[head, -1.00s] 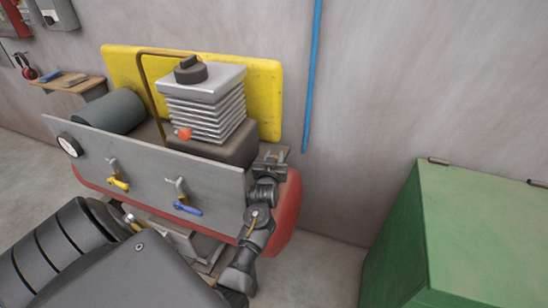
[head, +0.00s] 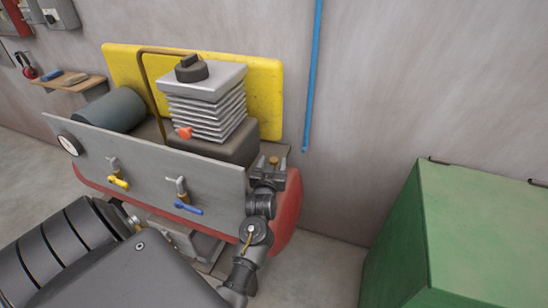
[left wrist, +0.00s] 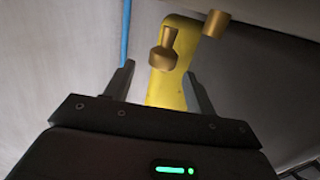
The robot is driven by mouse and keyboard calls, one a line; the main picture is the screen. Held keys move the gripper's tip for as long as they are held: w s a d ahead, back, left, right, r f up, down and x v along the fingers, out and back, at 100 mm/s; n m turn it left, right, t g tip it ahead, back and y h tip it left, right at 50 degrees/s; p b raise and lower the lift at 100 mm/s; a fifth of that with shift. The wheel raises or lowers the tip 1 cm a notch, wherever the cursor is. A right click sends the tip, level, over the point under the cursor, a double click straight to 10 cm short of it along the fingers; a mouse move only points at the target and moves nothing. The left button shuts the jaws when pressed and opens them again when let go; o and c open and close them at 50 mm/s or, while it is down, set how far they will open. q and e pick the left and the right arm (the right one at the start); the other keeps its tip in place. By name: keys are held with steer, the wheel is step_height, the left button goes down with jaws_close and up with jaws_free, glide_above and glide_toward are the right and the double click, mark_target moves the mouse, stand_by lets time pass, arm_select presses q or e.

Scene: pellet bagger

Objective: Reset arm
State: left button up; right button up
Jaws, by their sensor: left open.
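My left gripper (head: 269,168) is at the right end of a compressor, just past the right edge of its grey front panel (head: 150,165). Its jaws are open and point toward the wall. In the left wrist view the open fingers (left wrist: 160,85) stand apart with nothing gripped. A brass fitting (left wrist: 163,52) shows beyond and between them, and a second brass piece (left wrist: 215,23) is to its upper right. I cannot tell whether a finger touches either. A small brass knob (head: 274,160) shows by the fingers in the head view. My right gripper is not in view.
The compressor has a red tank (head: 288,205), a yellow back plate (head: 262,90), a finned cylinder (head: 208,110), a yellow lever (head: 119,183) and a blue lever (head: 188,208). A green bin (head: 485,220) stands at right. Floor (head: 325,270) between them is clear.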

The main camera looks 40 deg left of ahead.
arm_select(q)
steer(key=shift+v, duration=1.1)
steer(key=shift+s+d, duration=0.1)
steer(key=shift+s, duration=0.1)
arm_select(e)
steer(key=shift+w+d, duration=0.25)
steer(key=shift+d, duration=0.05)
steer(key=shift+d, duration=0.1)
